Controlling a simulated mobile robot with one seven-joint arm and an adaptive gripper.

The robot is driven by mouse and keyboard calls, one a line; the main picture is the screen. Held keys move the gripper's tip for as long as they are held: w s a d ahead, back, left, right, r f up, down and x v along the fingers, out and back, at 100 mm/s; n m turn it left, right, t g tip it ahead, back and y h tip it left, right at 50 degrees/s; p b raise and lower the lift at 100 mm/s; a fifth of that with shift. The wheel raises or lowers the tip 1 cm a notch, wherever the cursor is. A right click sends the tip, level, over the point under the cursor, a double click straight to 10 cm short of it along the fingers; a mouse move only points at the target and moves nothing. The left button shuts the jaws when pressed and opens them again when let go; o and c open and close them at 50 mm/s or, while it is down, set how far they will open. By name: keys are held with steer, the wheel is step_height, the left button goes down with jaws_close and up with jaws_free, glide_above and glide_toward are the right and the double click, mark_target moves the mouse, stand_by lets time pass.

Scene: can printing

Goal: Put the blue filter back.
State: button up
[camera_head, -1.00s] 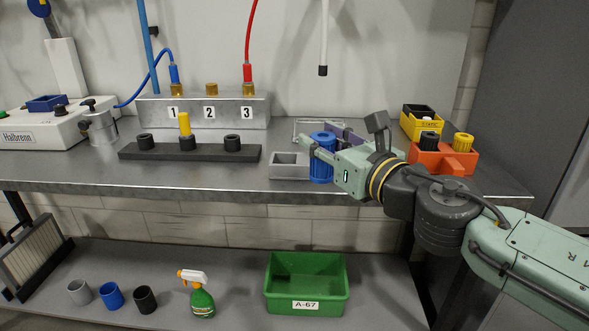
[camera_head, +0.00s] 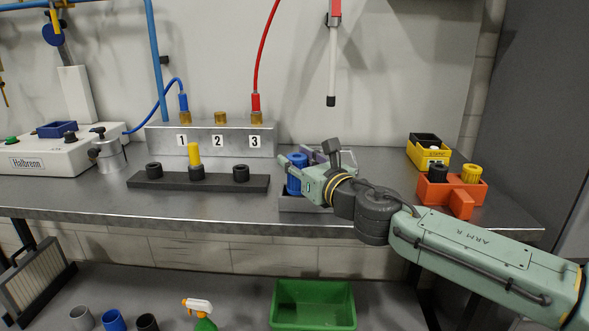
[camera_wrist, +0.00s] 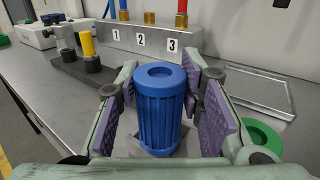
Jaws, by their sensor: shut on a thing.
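The blue filter (camera_head: 295,184) is a ribbed cylinder with a round hole in its top. It is upright between the finger pads of my gripper (camera_head: 298,172) at the bench's front. In the wrist view the filter (camera_wrist: 160,112) fills the space between the purple pads of my gripper (camera_wrist: 165,122), which is shut on it. A small grey open box (camera_head: 298,205) is directly below the filter in the head view. Whether the filter's bottom is inside the box or above it is hard to tell; its lower end is partly hidden.
A black rack (camera_head: 215,183) with a yellow piece in its middle ring stands to the left. A numbered metal block (camera_head: 228,143) is behind. An orange holder (camera_head: 437,193) and a yellow bin (camera_head: 430,157) stand right. A green ring (camera_wrist: 262,139) lies near my right finger.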

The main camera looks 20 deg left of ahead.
steer(key=shift+w+a, duration=0.4)
steer(key=shift+w, duration=0.15)
steer(key=f, duration=0.3)
steer(key=shift+w+a+p, duration=0.15)
steer(key=shift+w+p, duration=0.1)
steer(key=shift+p, duration=0.15)
steer(key=shift+f, duration=0.35)
steer(key=shift+f, duration=0.1)
steer(key=shift+f, duration=0.15)
steer(key=o, duration=1)
